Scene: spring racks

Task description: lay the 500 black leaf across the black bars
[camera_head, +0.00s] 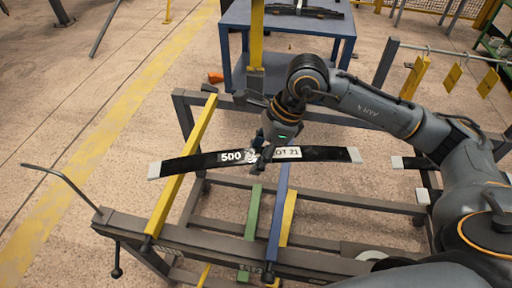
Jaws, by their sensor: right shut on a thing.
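The black leaf (320,153) has light grey ends and white labels reading "500" and, partly hidden, "...OT 21". My right gripper (262,152) is shut on its middle and covers part of the lettering. The leaf lies crosswise in the picture, over a yellow bar (184,178) at left and a blue bar (279,215) at right. I cannot tell whether it touches them. Dark bars (215,242) form the rack frame below and in front; whether these are the black bars is unclear. My left gripper is not in view.
A blue table (232,20) at the back carries another dark leaf (303,10). A yellow post (256,45) stands before it. A further black piece (410,163) shows at right, partly behind my arm. Yellow tags (452,77) hang at upper right. The floor at left is open.

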